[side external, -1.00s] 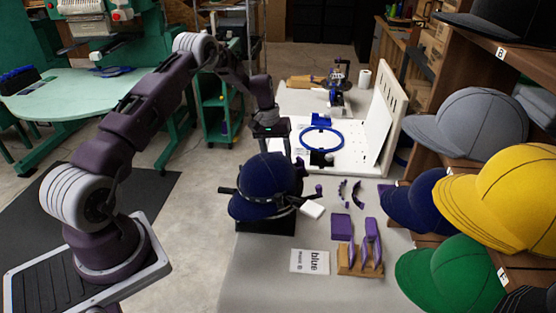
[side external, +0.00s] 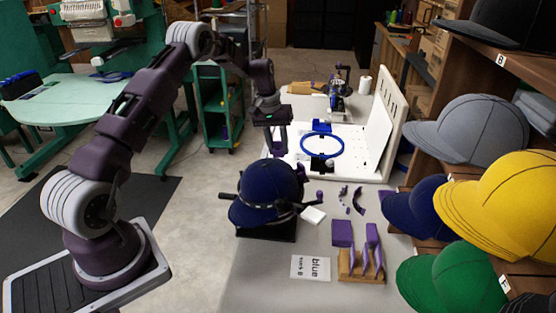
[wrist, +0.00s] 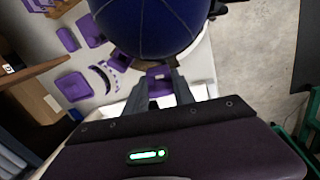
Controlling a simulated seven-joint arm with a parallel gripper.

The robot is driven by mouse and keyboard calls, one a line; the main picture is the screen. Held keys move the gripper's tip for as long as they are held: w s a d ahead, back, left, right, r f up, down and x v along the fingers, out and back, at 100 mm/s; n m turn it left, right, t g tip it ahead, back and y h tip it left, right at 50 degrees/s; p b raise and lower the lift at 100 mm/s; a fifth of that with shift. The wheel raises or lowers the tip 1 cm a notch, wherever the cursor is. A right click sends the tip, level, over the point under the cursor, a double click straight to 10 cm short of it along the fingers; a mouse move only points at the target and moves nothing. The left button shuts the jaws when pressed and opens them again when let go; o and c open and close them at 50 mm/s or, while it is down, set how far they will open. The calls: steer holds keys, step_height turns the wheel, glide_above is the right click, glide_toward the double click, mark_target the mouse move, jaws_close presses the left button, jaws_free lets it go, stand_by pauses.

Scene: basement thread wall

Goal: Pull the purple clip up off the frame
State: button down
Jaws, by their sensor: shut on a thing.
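A navy cap (side external: 262,192) sits on a black cap frame (side external: 262,232) with a dark band around its lower edge. My gripper (side external: 277,155) points down just behind the cap's crown, and its tips are partly hidden by the cap. In the wrist view my gripper's fingers (wrist: 166,80) are close together, shut on a small purple piece, the purple clip (wrist: 160,75), beside the cap (wrist: 150,22). Whether the clip still touches the frame cannot be told.
Loose purple parts (side external: 343,232) and a wooden holder with upright purple pieces (side external: 358,272) lie at the right front. A white board with a blue ring (side external: 321,146) stands behind. Shelves of caps (side external: 500,205) border the right.

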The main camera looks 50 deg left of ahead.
mark_target(280, 142)
steer(key=shift+r, duration=2)
steer(key=shift+s+a+r, duration=0.15)
steer(key=shift+r, duration=0.85)
steer(key=shift+s+a+r, duration=0.1)
steer(key=shift+a+r, duration=0.05)
steer(key=shift+r, duration=0.8)
